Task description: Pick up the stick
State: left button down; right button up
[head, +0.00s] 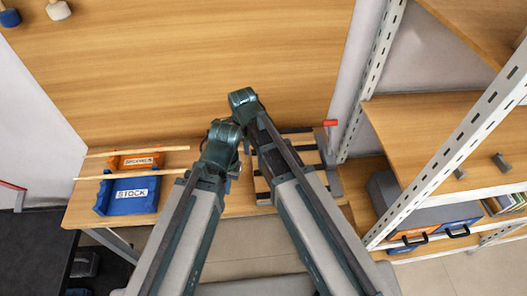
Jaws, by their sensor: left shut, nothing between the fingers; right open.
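Two thin pale wooden sticks lie level at the left of the wooden bench. The farther stick (112,153) passes over an orange bin (138,162). The nearer stick (105,177) passes over a blue bin (128,196) labelled STOCK, and its right end reaches close to my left arm. A small part of my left gripper (235,172) shows between my two arms, right of both sticks and apart from them; its fingertips are mostly hidden, and nothing shows in it. My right gripper is hidden behind my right arm, whose bent joint is the higher one.
A metal shelf unit (440,150) with grey cases (385,200) bounds the right side. A wooden panel (190,65) rises behind the bench.

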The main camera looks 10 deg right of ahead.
pick_arm(q)
jog(key=shift+f+b, duration=0.35)
jog(key=shift+f, duration=0.5)
pick_arm(e)
jog(key=shift+w+f, duration=0.15)
jog(key=shift+f, duration=0.65)
pick_arm(q)
jog(key=shift+r, duration=0.1)
pick_arm(e)
jog(key=shift+r, duration=0.1)
grip_shut()
pick_arm(q)
jog(key=shift+r, duration=0.1)
